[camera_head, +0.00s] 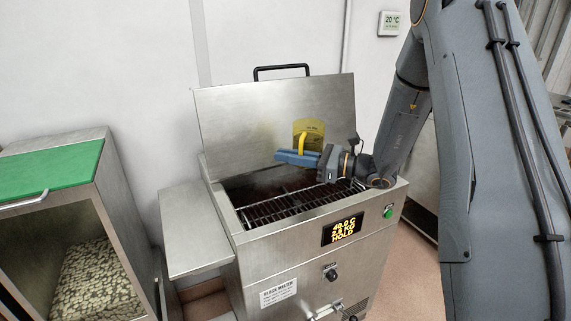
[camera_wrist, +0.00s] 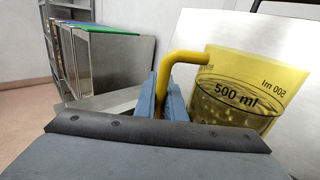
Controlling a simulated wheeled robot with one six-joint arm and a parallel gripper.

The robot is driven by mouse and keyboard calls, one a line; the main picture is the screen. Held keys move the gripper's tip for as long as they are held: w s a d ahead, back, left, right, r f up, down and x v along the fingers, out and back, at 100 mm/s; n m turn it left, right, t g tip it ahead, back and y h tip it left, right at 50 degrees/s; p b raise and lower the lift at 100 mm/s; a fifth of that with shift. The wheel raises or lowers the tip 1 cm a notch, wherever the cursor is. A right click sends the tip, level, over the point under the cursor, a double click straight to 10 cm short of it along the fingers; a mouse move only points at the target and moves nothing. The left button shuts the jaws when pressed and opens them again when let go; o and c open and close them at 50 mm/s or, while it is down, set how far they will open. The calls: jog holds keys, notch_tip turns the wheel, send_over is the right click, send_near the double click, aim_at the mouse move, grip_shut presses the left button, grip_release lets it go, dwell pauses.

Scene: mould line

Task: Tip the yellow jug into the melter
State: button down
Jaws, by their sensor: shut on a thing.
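The yellow jug (camera_head: 309,127) is see-through, with a yellow handle. My gripper (camera_head: 283,155) is shut on the handle and holds the jug above the open melter (camera_head: 262,241). In the wrist view the jug (camera_wrist: 250,85) shows a 500 ml mark and pale contents. The jug looks about upright there, with a slight slant. In that view the blue fingers of my gripper (camera_wrist: 168,95) close around the handle. The melter's lid stands raised behind the jug, and a wire grate shows in its opening. The melter's display reads 40.0 C, a weight that looks like 2.8 KG, and HOLD.
A steel side shelf (camera_head: 195,228) left of the melter is bare. A steel cabinet (camera_head: 120,190) with a green top (camera_head: 50,170) stands at the far left, holding pale pieces inside. The raised lid (camera_head: 240,120) and the wall close off the back.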

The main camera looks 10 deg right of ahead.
aim_at(295, 143)
jog(key=w+m+p, duration=0.1)
jog(key=m+p, duration=0.1)
jog(key=m, duration=0.3)
jog(key=w+d+r+m+p, duration=0.1)
jog(key=w+m+p, duration=0.1)
jog(key=m, duration=0.4)
jog(key=w+d+m+p, duration=0.1)
jog(key=w+m+p, duration=0.1)
jog(key=m, duration=0.3)
jog(key=shift+r+m+p, duration=0.3)
jog(key=shift+p, duration=0.45)
jog(key=w+m, duration=0.1)
jog(key=w+d+m, duration=0.1)
jog(key=w+m, duration=0.1)
jog(key=shift+w+d+r, duration=0.1)
jog(key=shift+w+d, duration=0.1)
jog(key=shift+d, duration=0.2)
jog(key=shift+w+d+r+m+b, duration=0.15)
jog(key=shift+w+d+m, duration=0.2)
jog(key=shift+w+m, duration=0.4)
jog(key=shift+w+d+r+m+b, duration=0.1)
jog(key=shift+w+d+m+b, duration=0.2)
jog(key=shift+w+m, duration=0.4)
jog(key=shift+w+d+r+m+b, duration=0.1)
jog(key=shift+w+d+m, duration=0.3)
jog(key=shift+w+m, duration=0.3)
jog(key=shift+s, duration=0.1)
dwell(1.3)
